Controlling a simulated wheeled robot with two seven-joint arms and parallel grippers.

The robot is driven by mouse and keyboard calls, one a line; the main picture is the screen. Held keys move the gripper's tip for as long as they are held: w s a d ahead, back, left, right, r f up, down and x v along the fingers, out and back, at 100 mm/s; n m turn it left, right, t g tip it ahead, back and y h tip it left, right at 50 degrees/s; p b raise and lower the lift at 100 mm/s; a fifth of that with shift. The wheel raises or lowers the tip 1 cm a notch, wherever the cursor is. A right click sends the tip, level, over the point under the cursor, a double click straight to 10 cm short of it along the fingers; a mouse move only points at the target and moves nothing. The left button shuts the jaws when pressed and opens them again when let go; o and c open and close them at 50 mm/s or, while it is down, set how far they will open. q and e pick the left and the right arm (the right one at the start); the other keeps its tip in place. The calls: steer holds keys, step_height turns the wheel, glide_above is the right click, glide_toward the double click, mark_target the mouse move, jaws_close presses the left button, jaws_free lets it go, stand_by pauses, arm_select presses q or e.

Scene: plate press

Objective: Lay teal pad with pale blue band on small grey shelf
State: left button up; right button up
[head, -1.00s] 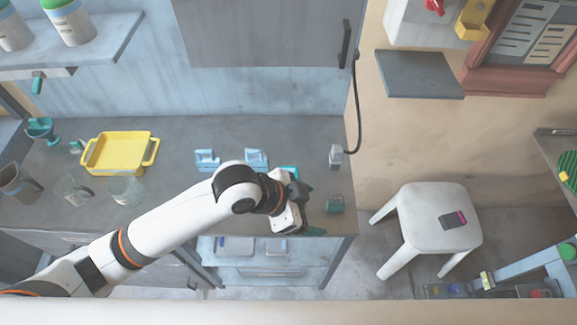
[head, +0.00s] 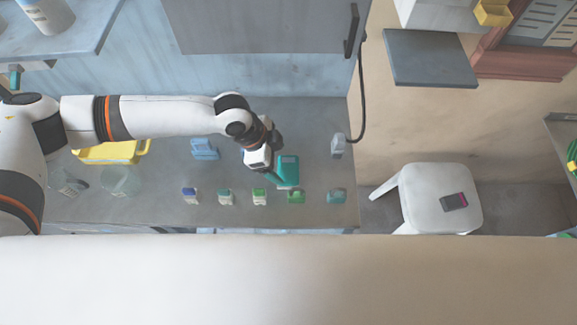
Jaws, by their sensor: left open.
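A teal pad (head: 288,175) lies on the grey counter, right of its middle. A paler band seems to cross its far part, but it is too small to tell well. My left gripper (head: 273,168) is open at the left side of this pad; whether it touches cannot be told. The fingers are partly hidden by the wrist. The small grey shelf (head: 430,58) is fixed to the beige wall at the upper right, and its top is bare. My right gripper is not in view.
A pale blue holder (head: 204,149) stands behind. A black cable (head: 362,95) hangs between counter and shelf. A white stool (head: 425,190) stands right.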

mark_target(288, 167)
arm_select(q)
steer(key=shift+w+d+f, duration=0.1)
steer(key=shift+d+f, duration=0.2)
steer(key=shift+f, duration=0.35)
steer(key=p+x, duration=0.1)
steer(key=x, duration=0.1)
steer(key=p+x, duration=0.1)
steer(key=x, duration=0.1)
steer(key=shift+d+r, duration=0.1)
steer(key=shift+d, duration=0.15)
steer(key=shift+d+f, duration=0.25)
steer(key=shift+f, duration=0.35)
steer(key=c, duration=0.6)
